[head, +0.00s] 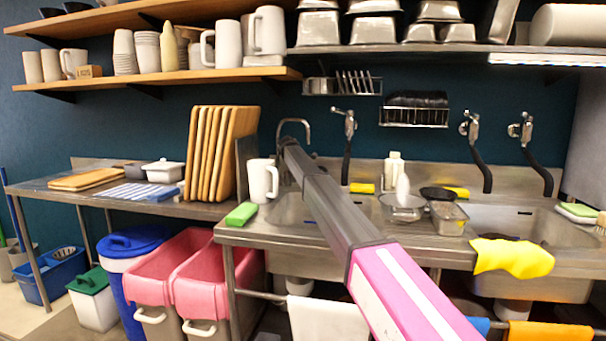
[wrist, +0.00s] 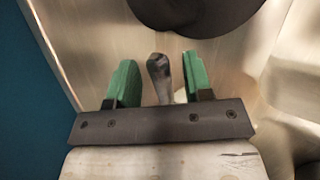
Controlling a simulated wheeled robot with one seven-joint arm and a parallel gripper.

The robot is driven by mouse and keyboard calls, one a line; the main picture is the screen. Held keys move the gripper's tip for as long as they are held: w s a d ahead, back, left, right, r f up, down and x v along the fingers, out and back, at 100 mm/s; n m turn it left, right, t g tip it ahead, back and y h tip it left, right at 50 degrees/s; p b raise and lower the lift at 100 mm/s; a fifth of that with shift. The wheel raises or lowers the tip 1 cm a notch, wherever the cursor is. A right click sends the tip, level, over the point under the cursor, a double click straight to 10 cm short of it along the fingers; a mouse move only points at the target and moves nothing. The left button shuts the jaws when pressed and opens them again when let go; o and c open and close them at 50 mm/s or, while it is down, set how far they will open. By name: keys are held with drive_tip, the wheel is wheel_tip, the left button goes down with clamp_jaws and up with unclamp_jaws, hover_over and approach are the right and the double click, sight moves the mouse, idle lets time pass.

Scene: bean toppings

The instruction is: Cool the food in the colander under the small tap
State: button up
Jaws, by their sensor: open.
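My gripper (wrist: 158,62) is open in the wrist view, with its two green fingers apart. A grey metal piece (wrist: 159,78) with a rounded end stands between the fingers; it looks like a tap handle, and I cannot tell whether they touch it. The small curved tap (head: 296,124) is behind the left sink in the head view, and my arm reaches towards it. A dark round thing (wrist: 197,12) is cut off at the top of the wrist view; I cannot tell whether it is the colander. No food shows in it.
A white jug (head: 262,180) and a green sponge (head: 241,214) stand left of the left sink. Metal containers (head: 448,217) and a dark pan (head: 438,193) are between the sinks. Wall taps with black hoses (head: 478,165) hang at right. Upright boards (head: 221,150) stand left.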

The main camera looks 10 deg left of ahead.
drive_tip(key=shift+w+d+f, duration=0.15)
drive_tip(key=shift+w+f, duration=0.15)
drive_tip(key=shift+f, duration=0.1)
clamp_jaws()
drive_tip(key=shift+s+a+m+g+h, duration=0.15)
drive_tip(key=shift+s+m+g+h, duration=0.45)
drive_tip(key=shift+m, duration=0.5)
drive_tip(key=shift+s+a+m+g+h, duration=0.15)
drive_tip(key=shift+s+m+g+h, duration=0.15)
drive_tip(key=shift+s+m+h, duration=0.5)
drive_tip(key=shift+s+m, duration=0.1)
drive_tip(key=shift+m, duration=0.2)
unclamp_jaws()
